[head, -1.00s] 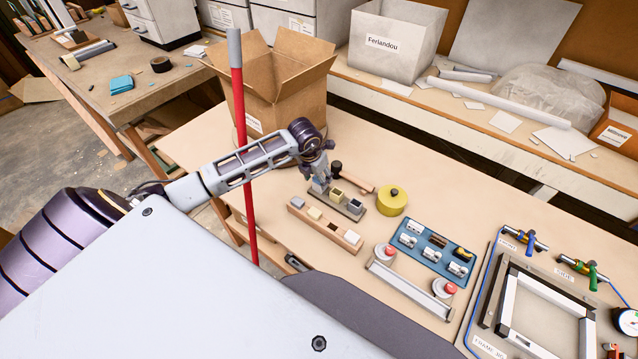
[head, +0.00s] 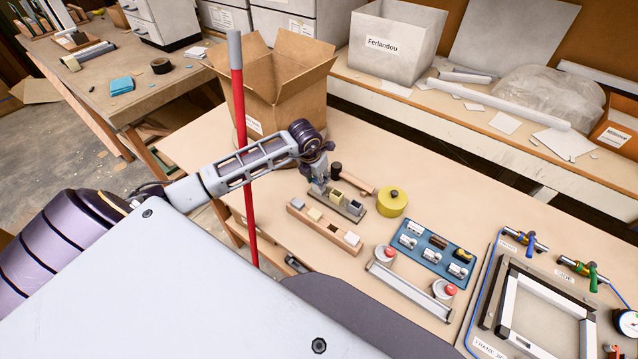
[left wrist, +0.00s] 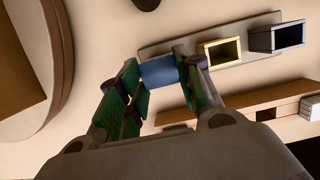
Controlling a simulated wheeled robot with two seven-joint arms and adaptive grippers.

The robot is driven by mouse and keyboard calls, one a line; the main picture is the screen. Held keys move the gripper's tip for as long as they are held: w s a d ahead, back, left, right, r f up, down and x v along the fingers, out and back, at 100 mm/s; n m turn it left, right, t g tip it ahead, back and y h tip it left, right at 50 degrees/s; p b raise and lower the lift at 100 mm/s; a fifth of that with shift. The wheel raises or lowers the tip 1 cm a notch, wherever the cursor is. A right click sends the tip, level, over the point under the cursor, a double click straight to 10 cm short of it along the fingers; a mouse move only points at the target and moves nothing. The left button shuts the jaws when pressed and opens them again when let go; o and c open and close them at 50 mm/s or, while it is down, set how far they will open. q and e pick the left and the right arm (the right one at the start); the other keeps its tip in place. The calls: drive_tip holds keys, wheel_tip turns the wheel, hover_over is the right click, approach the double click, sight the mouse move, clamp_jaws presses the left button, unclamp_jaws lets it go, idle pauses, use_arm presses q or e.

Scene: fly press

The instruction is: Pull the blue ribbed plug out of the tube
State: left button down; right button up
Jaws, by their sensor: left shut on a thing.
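A blue piece (left wrist: 160,72), which I take for the blue plug, sits between the green-padded fingers of my left gripper (left wrist: 158,76) in the left wrist view. Its ribs cannot be made out. In the head view my left gripper (head: 319,184) is shut at the left end of a grey rack (head: 350,211) on the table. The tube under the blue piece is mostly hidden by the fingers. Two open square tubes stand beside it, a yellow one (left wrist: 221,52) and a dark-blue-lined grey one (left wrist: 276,38). My right gripper is not in view.
A wooden block strip (head: 324,227) lies in front of the rack. A dark-headed wooden-handled tool (head: 356,181) and a yellow round tin (head: 393,202) lie behind and right. A cardboard box (head: 275,85) stands behind my arm; a red pole (head: 241,110) rises beside it.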

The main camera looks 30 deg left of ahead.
use_arm(q)
drive_tip(key=shift+w+r, duration=0.1)
drive_tip(key=shift+r, duration=0.15)
drive_tip(key=shift+r+p, duration=0.45)
drive_tip(key=shift+r, duration=0.15)
idle(0.4)
drive_tip(key=shift+r+p, duration=0.3)
drive_tip(key=shift+r, duration=0.15)
idle(0.6)
drive_tip(key=shift+r, duration=0.2)
drive_tip(key=shift+r+p, duration=0.4)
drive_tip(key=shift+r, duration=0.15)
drive_tip(key=shift+r, duration=0.15)
drive_tip(key=shift+r+p, duration=0.35)
drive_tip(key=shift+r, duration=0.2)
